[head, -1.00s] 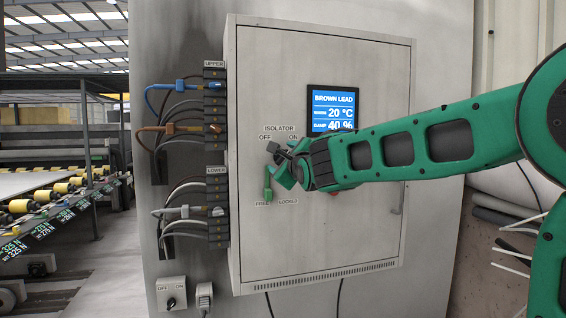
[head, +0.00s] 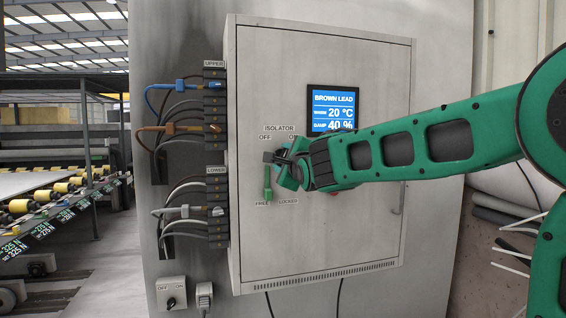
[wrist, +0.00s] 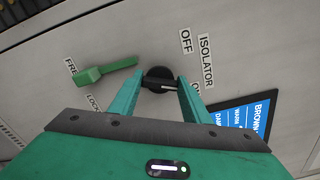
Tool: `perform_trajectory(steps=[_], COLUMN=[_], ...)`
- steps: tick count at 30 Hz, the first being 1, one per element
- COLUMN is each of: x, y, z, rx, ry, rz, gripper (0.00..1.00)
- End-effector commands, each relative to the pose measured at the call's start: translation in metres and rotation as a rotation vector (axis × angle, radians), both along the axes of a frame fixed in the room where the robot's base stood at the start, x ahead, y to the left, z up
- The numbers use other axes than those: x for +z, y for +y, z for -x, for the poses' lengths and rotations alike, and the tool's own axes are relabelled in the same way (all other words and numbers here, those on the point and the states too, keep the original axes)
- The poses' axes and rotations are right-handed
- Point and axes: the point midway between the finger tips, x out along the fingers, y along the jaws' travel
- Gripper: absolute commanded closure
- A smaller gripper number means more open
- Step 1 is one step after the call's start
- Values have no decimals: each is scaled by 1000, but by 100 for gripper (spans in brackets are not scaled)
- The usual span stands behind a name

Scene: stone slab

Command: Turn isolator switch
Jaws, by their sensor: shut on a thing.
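The isolator switch is a round black knob with a bar handle (wrist: 158,74), on the cabinet door below the OFF and ON labels. In the wrist view my gripper (wrist: 160,84) has one finger on each side of the knob and is shut on its handle. The handle's light-marked end lies toward the ON label, which is partly hidden by a finger. In the head view my gripper (head: 283,163) covers much of the knob. A green lever (head: 267,183) hangs below it, pointing toward FREE; it also shows left of the fingers in the wrist view (wrist: 105,70).
The grey cabinet (head: 310,245) has a blue screen (head: 333,110) reading BROWN LEAD close above my arm. Cable terminals (head: 215,130) line its left side. A small ON/OFF switch box (head: 171,295) sits below left. The lower door is clear.

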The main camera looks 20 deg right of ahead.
Motion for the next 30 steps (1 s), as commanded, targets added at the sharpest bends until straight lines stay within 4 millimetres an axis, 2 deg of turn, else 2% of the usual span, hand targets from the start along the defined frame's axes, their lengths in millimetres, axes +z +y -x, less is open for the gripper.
perform_trajectory(steps=[30], x=[-9], y=[2], z=[0], rx=[8], ry=[7], rz=[929], gripper=[79])
